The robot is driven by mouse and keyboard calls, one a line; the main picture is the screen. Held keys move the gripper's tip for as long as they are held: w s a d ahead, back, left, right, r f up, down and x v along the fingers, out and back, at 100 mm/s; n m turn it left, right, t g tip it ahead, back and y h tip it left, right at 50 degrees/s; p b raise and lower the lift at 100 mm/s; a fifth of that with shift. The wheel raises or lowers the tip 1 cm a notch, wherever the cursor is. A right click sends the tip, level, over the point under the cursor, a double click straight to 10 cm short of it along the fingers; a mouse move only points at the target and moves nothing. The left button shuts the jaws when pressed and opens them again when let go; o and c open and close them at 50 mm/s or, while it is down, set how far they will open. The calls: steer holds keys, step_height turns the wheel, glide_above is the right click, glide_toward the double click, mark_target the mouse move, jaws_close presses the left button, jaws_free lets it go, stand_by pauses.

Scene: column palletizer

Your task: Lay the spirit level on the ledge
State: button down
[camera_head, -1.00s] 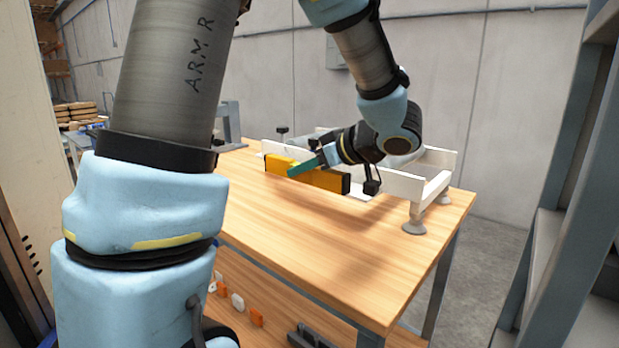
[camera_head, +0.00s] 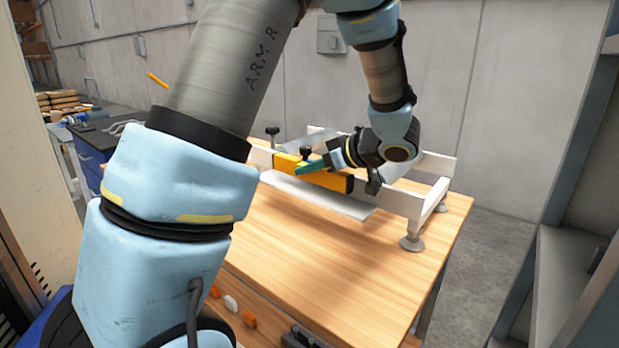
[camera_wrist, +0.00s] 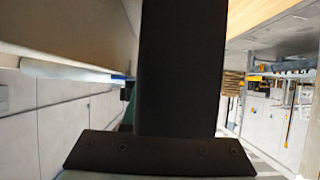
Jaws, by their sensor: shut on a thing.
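The spirit level, a yellow bar with a black right end (camera_head: 328,179), is held lengthwise along the near side of the white frame on the table. My gripper (camera_head: 312,168), with teal fingers, is shut on it near its middle. The ledge, a pale flat strip (camera_head: 345,205), runs along the front of the white frame, just below and in front of the level. I cannot tell whether the level touches the ledge. In the wrist view a dark gripper part fills the middle, and the level cannot be made out there.
The white frame (camera_head: 405,203) stands on grey feet on the wooden table (camera_head: 330,255), with black knobs (camera_head: 272,132) along it. The table's near part is clear. Grey shelving (camera_head: 575,270) stands at the right. Small orange and white pieces (camera_head: 231,303) lie below the tabletop.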

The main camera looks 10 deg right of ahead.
mark_target(350, 176)
steer(key=shift+f, duration=1.25)
steer(key=shift+f, duration=0.1)
steer(key=c, duration=1)
jaws_free()
steer(key=shift+o, duration=0.2)
steer(key=b+v, duration=0.1)
steer(key=v, duration=1.1)
